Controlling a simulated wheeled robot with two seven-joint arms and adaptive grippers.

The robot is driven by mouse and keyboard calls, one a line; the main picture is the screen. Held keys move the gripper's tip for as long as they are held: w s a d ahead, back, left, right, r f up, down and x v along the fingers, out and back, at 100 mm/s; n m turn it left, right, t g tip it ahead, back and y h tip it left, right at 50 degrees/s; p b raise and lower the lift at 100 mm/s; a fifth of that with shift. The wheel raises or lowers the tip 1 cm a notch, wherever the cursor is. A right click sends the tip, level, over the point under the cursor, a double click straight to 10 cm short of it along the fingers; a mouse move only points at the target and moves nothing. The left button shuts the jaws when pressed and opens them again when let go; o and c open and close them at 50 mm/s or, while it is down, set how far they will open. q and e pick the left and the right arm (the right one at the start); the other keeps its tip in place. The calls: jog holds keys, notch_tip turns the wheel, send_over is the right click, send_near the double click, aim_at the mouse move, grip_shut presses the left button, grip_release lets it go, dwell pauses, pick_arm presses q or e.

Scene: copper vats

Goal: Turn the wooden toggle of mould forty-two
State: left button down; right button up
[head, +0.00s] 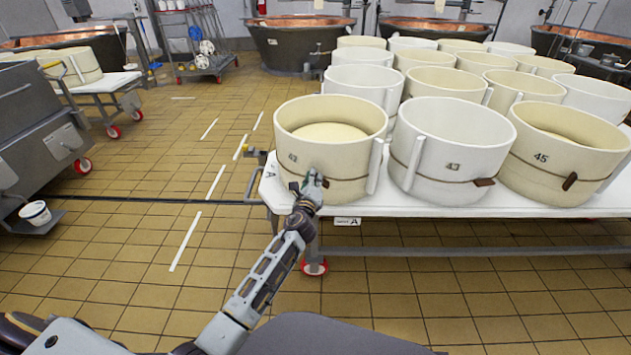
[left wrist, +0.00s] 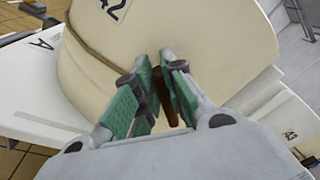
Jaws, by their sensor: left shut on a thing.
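Mould forty-two (head: 331,150) is a cream round mould at the front left of the white table. Its number 42 also shows on its wall in the left wrist view (left wrist: 112,10). A cord runs around its side. My left gripper (head: 311,184) is at the front of this mould, low on its wall. In the left wrist view its green-padded fingers (left wrist: 160,92) are shut on the brown wooden toggle (left wrist: 171,105), which is partly hidden between them. In the head view the gripper hides most of the toggle. My right gripper is not in view.
Mould 43 (head: 450,150) and mould 45 (head: 562,150) stand to the right on the white table (head: 420,203), with several more moulds behind. Copper vats (head: 300,40) line the back. The tiled floor at left is open, with a grey machine (head: 45,130) at the far left.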

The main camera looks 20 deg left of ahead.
pick_arm(q)
jog(key=n, duration=0.1)
jog(key=f+n+b, duration=0.1)
jog(key=n, duration=0.1)
jog(key=shift+a, duration=0.2)
jog(key=shift+n, duration=0.3)
jog(key=shift+a+f+n+b, duration=0.1)
jog(key=shift+f+n+b, duration=0.15)
jog(key=shift+n+b, duration=0.55)
jog(key=shift+f+n+b, duration=0.2)
jog(key=shift+n+b, duration=0.1)
jog(key=shift+n, duration=1)
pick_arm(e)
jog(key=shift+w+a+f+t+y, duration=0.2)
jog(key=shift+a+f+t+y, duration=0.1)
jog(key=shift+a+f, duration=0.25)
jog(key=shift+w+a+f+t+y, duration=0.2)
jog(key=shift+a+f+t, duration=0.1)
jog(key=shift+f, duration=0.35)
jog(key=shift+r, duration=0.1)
pick_arm(q)
jog(key=c, duration=1.5)
grip_release()
jog(key=shift+s, duration=0.15)
